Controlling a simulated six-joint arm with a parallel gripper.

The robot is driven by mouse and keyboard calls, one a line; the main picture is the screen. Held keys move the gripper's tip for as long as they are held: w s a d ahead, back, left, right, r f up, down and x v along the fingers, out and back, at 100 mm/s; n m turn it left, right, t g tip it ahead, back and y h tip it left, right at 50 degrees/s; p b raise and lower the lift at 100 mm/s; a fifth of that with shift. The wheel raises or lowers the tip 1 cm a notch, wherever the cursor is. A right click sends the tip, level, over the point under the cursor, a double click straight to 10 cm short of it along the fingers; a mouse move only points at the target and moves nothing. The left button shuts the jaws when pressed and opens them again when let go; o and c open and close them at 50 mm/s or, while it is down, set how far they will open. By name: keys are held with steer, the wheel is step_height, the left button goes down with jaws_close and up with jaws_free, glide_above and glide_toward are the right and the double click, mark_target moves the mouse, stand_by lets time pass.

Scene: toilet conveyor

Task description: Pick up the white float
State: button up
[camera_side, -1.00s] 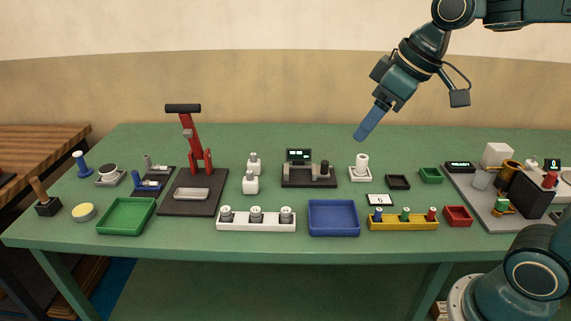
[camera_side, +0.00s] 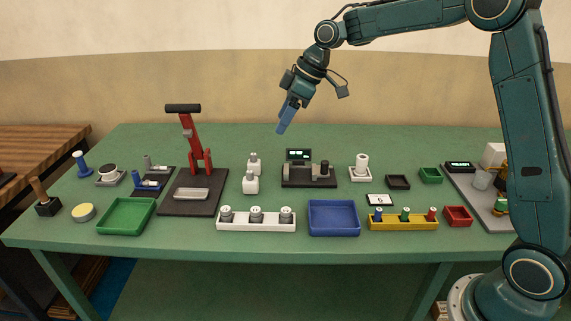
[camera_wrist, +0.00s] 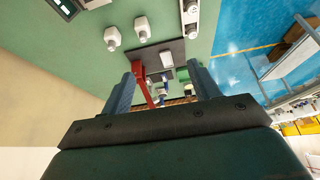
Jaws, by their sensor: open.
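Two white block-shaped parts with round tops stand on the green table left of centre: a rear one (camera_side: 254,164) and a front one (camera_side: 250,184). A white cylinder (camera_side: 362,161) stands on a small white base further right. None is labelled, so I cannot tell which is the float. My gripper (camera_side: 281,130) is open and empty, above the back of the table, up and right of the two blocks in the side view. In the wrist view my gripper (camera_wrist: 165,63) has its two fingers spread, with the white blocks (camera_wrist: 142,29) and (camera_wrist: 112,39) beyond the fingertips.
A red lever press (camera_side: 194,140) stands left of the blocks. A grey device with a display (camera_side: 298,155) is on their right. A white rack (camera_side: 256,227) with grey parts, a green tray (camera_side: 126,230) and a blue tray (camera_side: 333,232) lie in front.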

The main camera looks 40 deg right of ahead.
mark_target(251, 171)
steer(key=w+d+f+n+y, duration=0.1)
steer(key=w+d+f+n, duration=0.1)
steer(key=w+f, duration=0.5)
step_height(251, 171, down, 3)
steer(key=shift+w+n+g, duration=0.3)
steer(key=shift+w, duration=0.1)
steer(key=shift+a, duration=0.1)
steer(key=x, duration=0.8)
steer(key=shift+a+f, duration=0.2)
steer(key=shift+a+x, duration=0.1)
steer(key=shift+x, duration=1.2)
steer(key=shift+a+x, duration=0.15)
steer(key=shift+x, duration=1.2)
steer(key=shift+s+r, duration=0.1)
steer(key=shift+r, duration=0.05)
steer(key=c, duration=1.1)
